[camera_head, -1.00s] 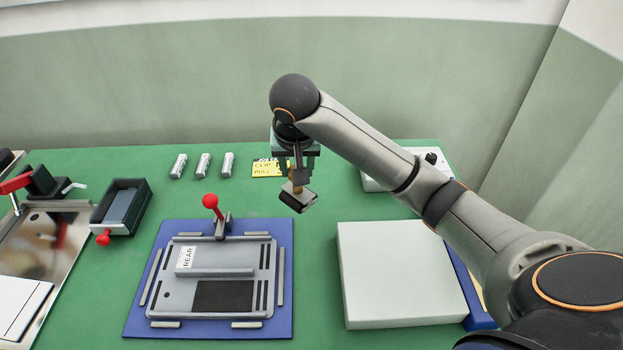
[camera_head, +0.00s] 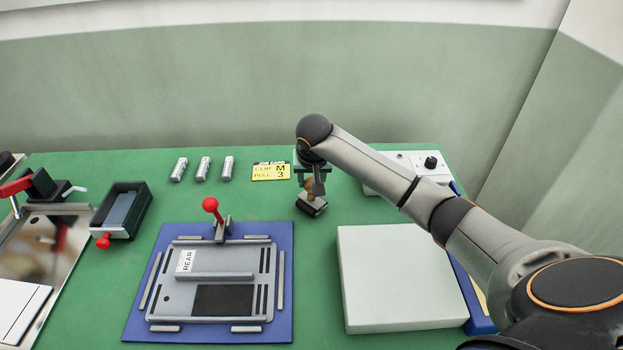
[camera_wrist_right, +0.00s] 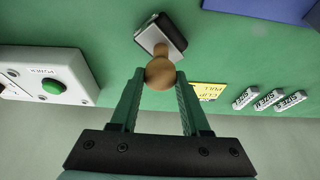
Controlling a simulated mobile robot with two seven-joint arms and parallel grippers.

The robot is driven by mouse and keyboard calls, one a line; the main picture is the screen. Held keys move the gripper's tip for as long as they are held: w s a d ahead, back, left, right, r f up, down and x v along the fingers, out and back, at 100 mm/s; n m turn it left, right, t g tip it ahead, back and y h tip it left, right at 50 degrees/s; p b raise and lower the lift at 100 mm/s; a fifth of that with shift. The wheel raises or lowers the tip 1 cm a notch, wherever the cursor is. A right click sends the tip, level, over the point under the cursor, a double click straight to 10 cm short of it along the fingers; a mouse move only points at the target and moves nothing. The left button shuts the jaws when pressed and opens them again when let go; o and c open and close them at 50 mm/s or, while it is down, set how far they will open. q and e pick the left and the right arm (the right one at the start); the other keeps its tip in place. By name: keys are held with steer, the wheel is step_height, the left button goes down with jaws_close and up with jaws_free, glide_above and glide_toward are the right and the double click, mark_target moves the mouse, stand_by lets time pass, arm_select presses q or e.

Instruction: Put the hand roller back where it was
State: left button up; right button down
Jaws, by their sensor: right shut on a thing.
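The hand roller (camera_head: 312,207) has a round wooden handle and a dark and light head. In the right wrist view its wooden knob (camera_wrist_right: 160,74) is between the fingertips and its head (camera_wrist_right: 162,36) points away toward the green table. My right gripper (camera_head: 311,183) is shut on the handle, and it also shows in the right wrist view (camera_wrist_right: 158,85). The roller is roughly upright over the back middle of the table; I cannot tell whether its head touches the surface. My left gripper is not in view.
A yellow job card (camera_head: 270,171) lies just left of the roller. A control box (camera_head: 405,163) with a green button is to the right. A pale block (camera_head: 400,275) and a blue fixture plate (camera_head: 137,318) with a red-knobbed lever stand in front. Green table is clear around the roller.

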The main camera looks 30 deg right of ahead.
steer(key=shift+s+a+f, duration=0.1)
steer(key=shift+s+f, duration=0.05)
steer(key=shift+f, duration=0.4)
steer(key=c, duration=0.8)
jaws_free()
steer(key=shift+s+f, duration=0.1)
steer(key=shift+f, duration=0.05)
steer(key=shift+c, duration=0.2)
steer(key=shift+o, duration=1.4)
steer(key=shift+w+f, duration=0.1)
steer(key=shift+w, duration=0.15)
steer(key=shift+o, duration=0.9)
steer(key=shift+r, duration=0.2)
steer(key=shift+r, duration=0.2)
steer(key=v, duration=1.2)
steer(key=shift+r, duration=0.45)
